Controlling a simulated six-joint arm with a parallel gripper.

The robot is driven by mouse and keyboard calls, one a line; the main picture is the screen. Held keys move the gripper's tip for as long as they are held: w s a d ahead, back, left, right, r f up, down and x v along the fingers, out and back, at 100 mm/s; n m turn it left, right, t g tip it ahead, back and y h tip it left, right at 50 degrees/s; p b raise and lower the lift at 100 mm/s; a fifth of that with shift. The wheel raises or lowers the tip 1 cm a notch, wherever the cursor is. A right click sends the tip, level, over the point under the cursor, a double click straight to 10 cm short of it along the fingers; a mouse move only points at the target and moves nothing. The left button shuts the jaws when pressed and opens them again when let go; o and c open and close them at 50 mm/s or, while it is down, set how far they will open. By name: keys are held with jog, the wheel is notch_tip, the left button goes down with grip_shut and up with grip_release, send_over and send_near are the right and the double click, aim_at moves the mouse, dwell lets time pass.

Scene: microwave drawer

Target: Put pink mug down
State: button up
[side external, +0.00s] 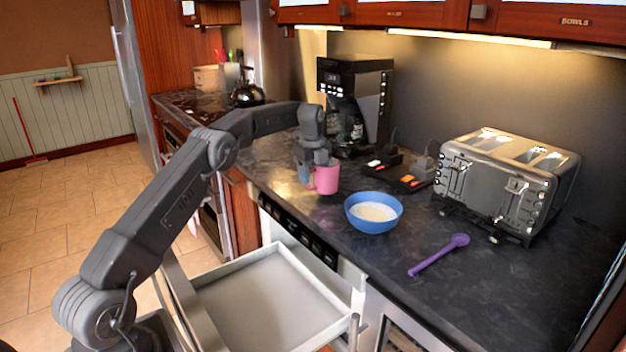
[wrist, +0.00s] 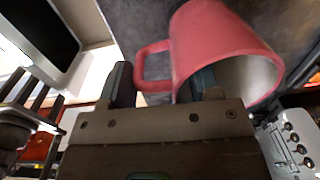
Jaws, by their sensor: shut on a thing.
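The pink mug (side external: 327,180) is at the counter's left edge, in front of the coffee maker. My gripper (side external: 314,166) comes down on it from above and is shut on it. In the wrist view the pink mug (wrist: 215,42) looks tilted, with its opening to the lower right. Its handle points left, between the two fingers of my gripper (wrist: 162,88). The exact contact is partly hidden by the fingers. I cannot tell whether the mug's base touches the counter.
A blue bowl (side external: 373,222) with pale contents stands right of the mug. A purple spoon (side external: 440,255), a toaster (side external: 500,190) and a coffee maker (side external: 355,100) are on the dark counter (side external: 480,300). An open white drawer (side external: 265,295) lies below. Bare counter shows around the spoon.

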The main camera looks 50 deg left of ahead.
jog(key=shift+f, duration=0.85)
jog(key=shift+f, duration=0.1)
jog(key=o, duration=1.4)
jog(key=shift+f, duration=0.1)
jog(key=shift+c, duration=0.2)
